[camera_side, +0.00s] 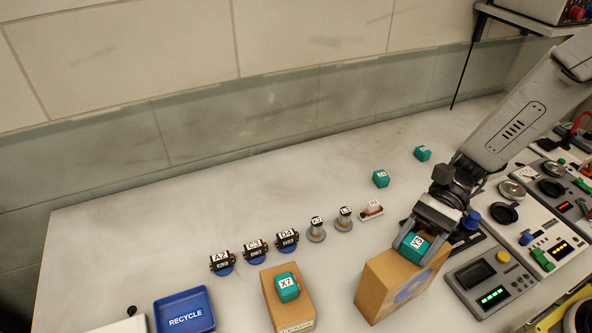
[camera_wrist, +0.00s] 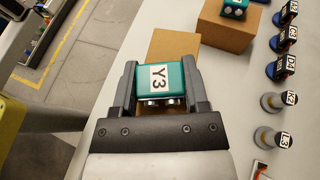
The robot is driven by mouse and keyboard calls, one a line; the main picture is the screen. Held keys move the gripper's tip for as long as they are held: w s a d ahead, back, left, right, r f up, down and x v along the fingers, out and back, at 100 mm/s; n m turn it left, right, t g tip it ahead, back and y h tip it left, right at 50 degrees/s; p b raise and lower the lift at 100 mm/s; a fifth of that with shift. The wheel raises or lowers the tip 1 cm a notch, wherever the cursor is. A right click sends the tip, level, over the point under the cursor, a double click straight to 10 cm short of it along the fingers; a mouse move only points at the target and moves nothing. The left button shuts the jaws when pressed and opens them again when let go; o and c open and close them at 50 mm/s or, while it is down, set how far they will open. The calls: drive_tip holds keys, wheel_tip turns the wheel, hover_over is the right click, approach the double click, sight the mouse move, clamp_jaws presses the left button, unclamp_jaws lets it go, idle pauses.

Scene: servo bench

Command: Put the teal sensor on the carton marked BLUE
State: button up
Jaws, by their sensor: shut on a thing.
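My gripper (camera_side: 414,247) is shut on a teal sensor (camera_side: 416,243) labelled Y3, which also shows between the fingers in the wrist view (camera_wrist: 150,84). The sensor is at the top of a brown carton (camera_side: 374,288) with a blue ring mark on its side. This carton shows beyond the fingers in the wrist view (camera_wrist: 172,44). I cannot tell whether the sensor touches the carton top. No word BLUE is readable. Another teal sensor (camera_side: 288,288), labelled X7, sits on a second brown carton (camera_side: 270,290) to the left.
Two more teal blocks (camera_side: 381,179) (camera_side: 423,153) lie farther back. Several labelled motors and small parts (camera_side: 253,250) stand in a row behind the cartons. A blue RECYCLE tray (camera_side: 186,303) is at front left. Instruments (camera_side: 490,283) crowd the right. The back left bench is clear.

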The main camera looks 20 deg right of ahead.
drive_tip(key=shift+f, duration=0.1)
drive_tip(key=o, duration=1.2)
drive_tip(key=shift+o, duration=0.2)
drive_tip(key=v, duration=1.2)
